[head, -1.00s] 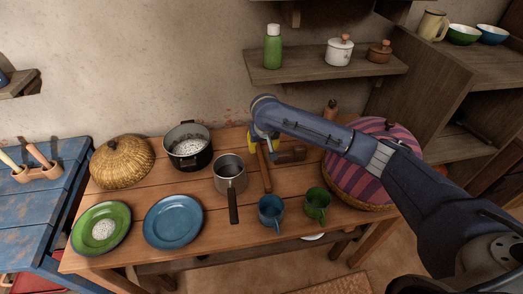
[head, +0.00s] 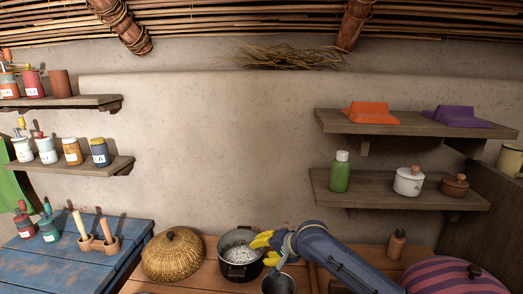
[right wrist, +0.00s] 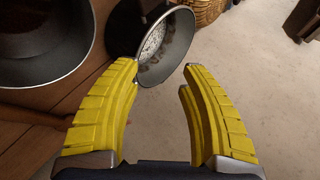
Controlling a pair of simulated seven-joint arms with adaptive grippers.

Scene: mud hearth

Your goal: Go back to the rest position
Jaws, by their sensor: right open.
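My right gripper (head: 261,251) has yellow fingers and sits just right of the black pot (head: 240,270) in the head view, above the table. The fingers stand apart with nothing between them, and in the right wrist view the gripper (right wrist: 160,72) is also open and empty. The pot, with pale speckled contents, lies just beyond the fingertips there (right wrist: 168,48); I cannot tell whether they touch. My left gripper is not in view.
The metal saucepan (head: 277,284) is close below the gripper. A woven basket lid (head: 173,256) stands left of the pot. A striped purple covered basket (head: 455,276) is at right. Shelves (head: 400,190) jut from the wall, whose middle is bare.

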